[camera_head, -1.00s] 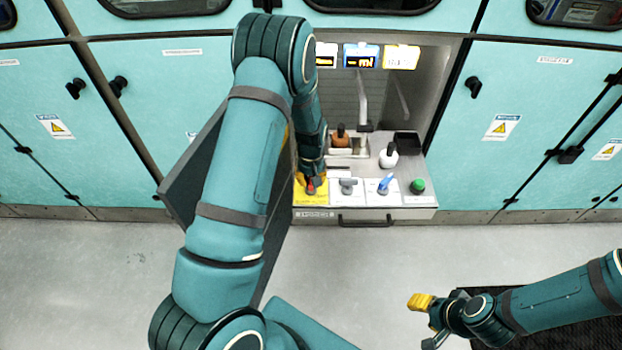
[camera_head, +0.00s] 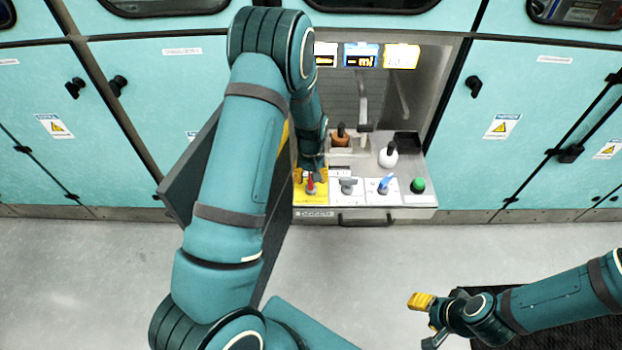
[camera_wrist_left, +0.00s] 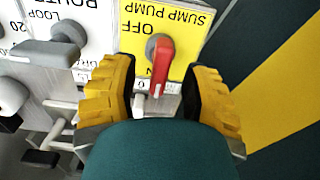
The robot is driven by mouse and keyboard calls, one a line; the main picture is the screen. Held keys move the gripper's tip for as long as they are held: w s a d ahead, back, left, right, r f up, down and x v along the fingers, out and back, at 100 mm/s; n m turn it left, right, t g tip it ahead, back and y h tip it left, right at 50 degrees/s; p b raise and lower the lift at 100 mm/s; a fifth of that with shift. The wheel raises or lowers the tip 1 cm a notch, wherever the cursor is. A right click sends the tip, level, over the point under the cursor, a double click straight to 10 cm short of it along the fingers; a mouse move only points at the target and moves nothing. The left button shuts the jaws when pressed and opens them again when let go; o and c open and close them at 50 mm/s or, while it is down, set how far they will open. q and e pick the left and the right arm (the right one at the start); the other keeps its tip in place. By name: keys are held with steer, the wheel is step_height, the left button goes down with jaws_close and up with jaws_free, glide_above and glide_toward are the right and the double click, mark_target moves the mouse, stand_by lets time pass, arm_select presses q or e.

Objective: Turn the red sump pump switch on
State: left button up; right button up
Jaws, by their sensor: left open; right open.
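The red sump pump switch (camera_head: 311,184) sits on a yellow plate (camera_head: 298,196) at the left end of the control ledge. In the left wrist view its red handle (camera_wrist_left: 161,65) points down the picture, away from the upside-down SUMP PUMP lettering. OFF is printed beside the pivot; an N shows partly hidden beside the handle. My left gripper (camera_head: 311,174) is open just behind the switch, with one yellow finger on each side of the handle in the wrist view (camera_wrist_left: 160,92). Contact cannot be told. My right gripper (camera_head: 428,318) is open and empty at lower right.
Grey (camera_head: 348,186), blue (camera_head: 385,183) and green (camera_head: 418,186) controls stand to the right of the red switch. A brown bottle (camera_head: 341,138) and a white bottle (camera_head: 389,155) stand behind them. A drawer handle (camera_head: 365,222) is below. The floor in front is clear.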

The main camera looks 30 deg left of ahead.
arm_select(q)
step_height(320, 180, up, 11)
steer(key=shift+f, duration=0.2)
stand_by(0.5)
steer(key=s+d+f+m+h, duration=0.2)
steer(key=s+d+f, duration=0.5)
steer(key=d+f, duration=0.35)
steer(key=s+d+f+m+t+h, duration=0.1)
steer(key=s+d+f+m, duration=0.1)
steer(key=s+d, duration=0.8)
steer(key=shift+s+d+f+m+t+h, duration=0.2)
steer(key=shift+d+f+m+t+h, duration=0.15)
steer(key=shift+d+f, duration=0.45)
